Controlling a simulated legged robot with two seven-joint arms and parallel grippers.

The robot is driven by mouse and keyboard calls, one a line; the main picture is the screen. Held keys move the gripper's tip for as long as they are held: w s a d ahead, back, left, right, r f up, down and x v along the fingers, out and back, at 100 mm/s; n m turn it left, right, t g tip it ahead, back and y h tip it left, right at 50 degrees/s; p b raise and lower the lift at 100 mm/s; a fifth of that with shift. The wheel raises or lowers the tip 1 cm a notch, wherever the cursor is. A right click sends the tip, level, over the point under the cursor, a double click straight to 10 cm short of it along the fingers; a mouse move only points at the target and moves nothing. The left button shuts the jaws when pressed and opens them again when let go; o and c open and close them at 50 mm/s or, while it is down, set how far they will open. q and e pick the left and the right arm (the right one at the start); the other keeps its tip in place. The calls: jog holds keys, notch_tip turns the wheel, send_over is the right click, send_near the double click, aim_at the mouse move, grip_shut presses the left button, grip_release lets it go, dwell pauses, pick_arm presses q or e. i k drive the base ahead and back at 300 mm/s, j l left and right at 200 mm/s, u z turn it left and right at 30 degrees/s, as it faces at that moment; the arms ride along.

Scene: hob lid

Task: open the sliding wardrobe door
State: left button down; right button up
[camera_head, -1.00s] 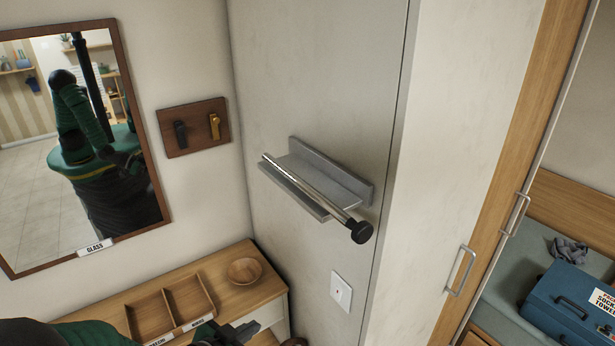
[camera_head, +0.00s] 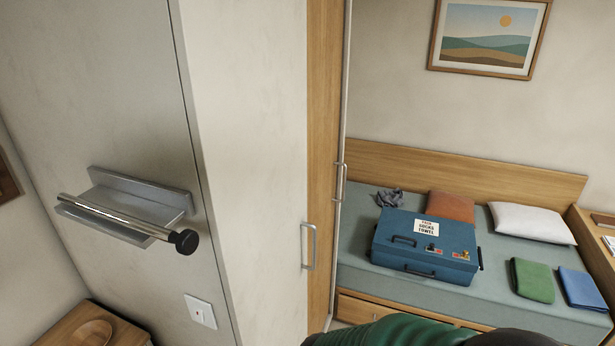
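The wardrobe is seen at a steep angle, with a pale side panel (camera_head: 250,150) and a wooden front strip (camera_head: 323,130). A metal bar handle (camera_head: 309,247) stands at the edge where the pale panel meets the wood. A second handle (camera_head: 341,182) is farther along, by the far metal edge. The door appears closed, but the angle leaves this uncertain. A green and black part of my arm crosses the bottom edge, below and right of the handles. Neither of my grippers shows, and nothing is seen touching the handles.
A wall shelf (camera_head: 140,207) with a metal rod (camera_head: 110,216) juts out at left, above a light switch (camera_head: 200,311). Beyond the wardrobe is a bed (camera_head: 365,215) with a blue case (camera_head: 425,243), pillows and folded cloths. A wooden table (camera_head: 118,335) is at lower left.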

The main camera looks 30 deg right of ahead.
aim_at(325, 18)
jog(key=u, duration=0.45)
jog(key=l+u, duration=0.1)
jog(key=u, duration=0.3)
jog(key=l+u, duration=0.1)
jog(key=u, duration=0.35)
jog(key=l+u, duration=0.1)
jog(key=u, duration=0.35)
jog(key=l+u, duration=0.1)
jog(key=u, duration=0.35)
jog(key=l+u, duration=0.1)
jog(key=u, duration=0.35)
jog(key=k+l+u, duration=0.1)
jog(key=u, duration=0.75)
jog(key=k+z, duration=0.2)
jog(key=k, duration=0.3)
jog(key=k+l+z, duration=0.25)
jog(key=k, duration=0.2)
jog(key=k+z, duration=0.1)
jog(key=z, duration=0.75)
jog(key=k+l+z, duration=0.1)
jog(key=z, duration=0.35)
jog(key=l+z, duration=0.15)
jog(key=z, duration=0.3)
jog(key=k+l+z, duration=0.1)
jog(key=z, duration=0.35)
jog(key=l+z, duration=0.1)
jog(key=z, duration=0.3)
